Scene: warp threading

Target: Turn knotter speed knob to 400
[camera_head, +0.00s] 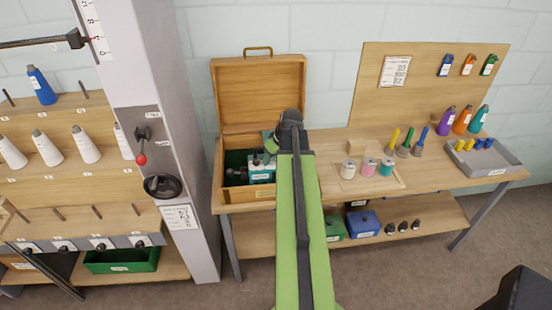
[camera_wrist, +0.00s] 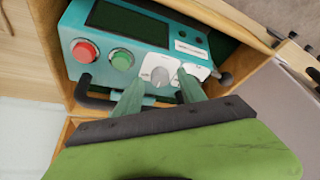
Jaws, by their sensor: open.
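The teal knotter (camera_head: 262,168) sits in the open wooden case on the bench; it fills the top of the wrist view (camera_wrist: 145,28). Its front has a dark display (camera_wrist: 125,22), a red button (camera_wrist: 85,50), a green button (camera_wrist: 121,60) and a grey round knob (camera_wrist: 160,76) on a white dial plate. The number the knob points at is too small to read. My gripper (camera_wrist: 160,84) is open, with one green fingertip on each side of the knob. I cannot tell whether they touch it. In the head view my arm hides part of the case.
The wooden case (camera_head: 228,96) has its lid raised behind the knotter, and its walls stand close around it. Spools (camera_head: 369,166) on a wooden tray and a grey tray (camera_head: 500,160) stand to the right. A grey post (camera_head: 165,80) rises to the left.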

